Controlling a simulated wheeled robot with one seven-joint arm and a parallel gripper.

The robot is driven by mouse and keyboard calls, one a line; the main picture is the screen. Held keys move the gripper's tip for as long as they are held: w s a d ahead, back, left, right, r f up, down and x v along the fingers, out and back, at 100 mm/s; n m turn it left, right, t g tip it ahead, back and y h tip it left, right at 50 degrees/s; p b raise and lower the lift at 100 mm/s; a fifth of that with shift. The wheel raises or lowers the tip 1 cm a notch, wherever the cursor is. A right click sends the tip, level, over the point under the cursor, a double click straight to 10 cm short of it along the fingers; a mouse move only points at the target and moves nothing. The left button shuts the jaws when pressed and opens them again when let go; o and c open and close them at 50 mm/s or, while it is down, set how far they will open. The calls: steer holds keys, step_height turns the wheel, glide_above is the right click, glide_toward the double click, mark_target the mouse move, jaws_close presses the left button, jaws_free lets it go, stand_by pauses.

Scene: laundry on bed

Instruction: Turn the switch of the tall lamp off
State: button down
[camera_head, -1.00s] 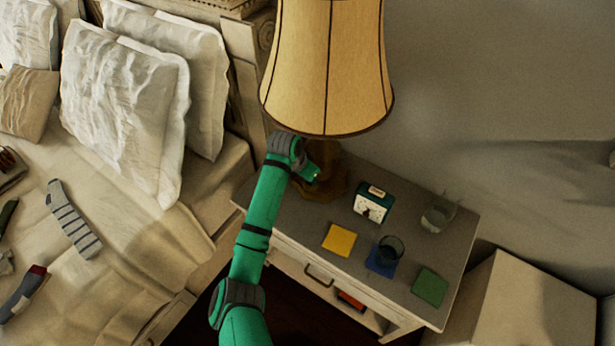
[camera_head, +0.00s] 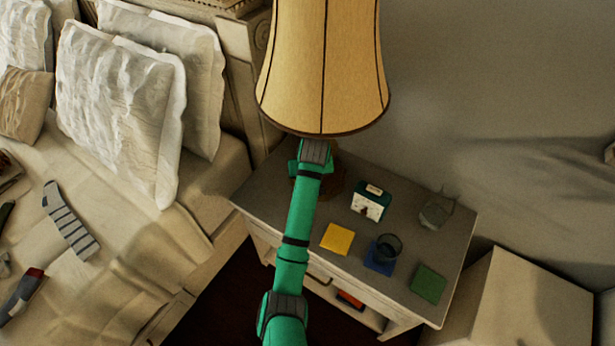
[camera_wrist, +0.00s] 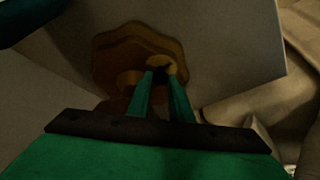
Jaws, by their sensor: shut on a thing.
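The tall lamp stands on the nightstand (camera_head: 263,200), its tan shade (camera_head: 322,70) high in the head view. Its brown base (camera_head: 336,180) is partly hidden behind my arm. In the wrist view the scalloped base (camera_wrist: 115,55) lies ahead of my gripper (camera_wrist: 161,73). The fingertips are shut on a small yellowish lamp switch (camera_wrist: 158,63) at the base, with a dark spot between the tips. The switch is hidden in the head view, so its position is hard to tell. The wrist view is dim.
A small clock (camera_head: 369,203), a yellow coaster (camera_head: 337,239), a glass (camera_head: 389,247) on a blue coaster, a green coaster (camera_head: 429,283) and a clear vessel (camera_head: 436,212) stand right of the lamp. The bed with pillows (camera_head: 120,110) is at the left.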

steer(key=shift+w+d+r+n, duration=0.1)
steer(key=shift+d+n, duration=0.15)
steer(key=shift+n, duration=0.35)
steer(key=c, duration=1.7)
jaws_free()
steer(key=shift+o, duration=0.4)
steer(key=shift+a, duration=0.1)
steer(key=shift+r, duration=0.2)
steer(key=shift+v, duration=1.1)
steer(key=s+d, duration=0.3)
steer(key=s, duration=0.9)
steer(key=shift+d, duration=0.3)
